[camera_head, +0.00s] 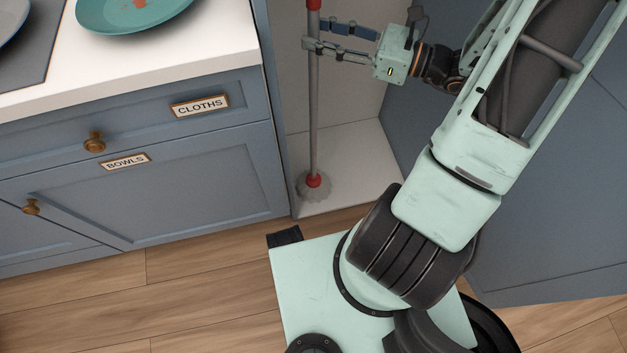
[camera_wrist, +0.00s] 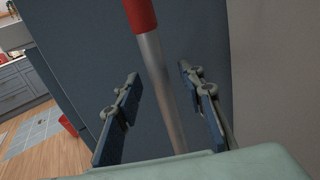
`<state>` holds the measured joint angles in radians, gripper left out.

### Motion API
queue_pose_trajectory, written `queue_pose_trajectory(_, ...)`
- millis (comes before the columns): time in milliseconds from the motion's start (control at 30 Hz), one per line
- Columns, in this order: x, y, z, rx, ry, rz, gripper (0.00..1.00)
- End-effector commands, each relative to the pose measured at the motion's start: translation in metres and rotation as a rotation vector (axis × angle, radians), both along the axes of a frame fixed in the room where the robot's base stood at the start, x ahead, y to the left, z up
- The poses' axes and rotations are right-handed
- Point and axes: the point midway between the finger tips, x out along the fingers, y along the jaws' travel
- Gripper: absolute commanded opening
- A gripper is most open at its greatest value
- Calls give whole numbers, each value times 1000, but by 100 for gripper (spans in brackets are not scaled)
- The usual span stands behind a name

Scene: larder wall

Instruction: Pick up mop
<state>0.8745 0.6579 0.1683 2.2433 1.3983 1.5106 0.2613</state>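The mop stands upright in a narrow open bay, with a grey handle (camera_head: 314,120), red sections and a grey mop head (camera_head: 315,188) on the bay floor. My gripper (camera_head: 317,36) is level with the upper handle, its fingers pointing left. In the wrist view, the handle (camera_wrist: 166,90) passes between the two blue-padded fingers (camera_wrist: 160,95). A gap shows on each side of it, so the gripper is open and not clamped. The handle's top is out of frame.
Blue cabinets with a drawer labelled CLOTHS (camera_head: 200,105) and a door labelled BOWLS (camera_head: 125,161) stand left of the bay. A teal plate (camera_head: 130,12) sits on the white counter (camera_head: 215,50). A blue panel (camera_head: 560,190) closes in the right side.

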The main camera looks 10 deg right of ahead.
Motion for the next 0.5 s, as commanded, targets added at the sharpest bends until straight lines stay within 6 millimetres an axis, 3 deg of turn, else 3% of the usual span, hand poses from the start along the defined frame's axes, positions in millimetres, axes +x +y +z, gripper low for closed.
queue_pose_trajectory(100,7,12,-1,-1,-1,1,36)
queue_pose_trajectory(367,9,15,1,-1,-1,0,36)
queue_pose_trajectory(500,9,15,1,-1,-1,0,24)
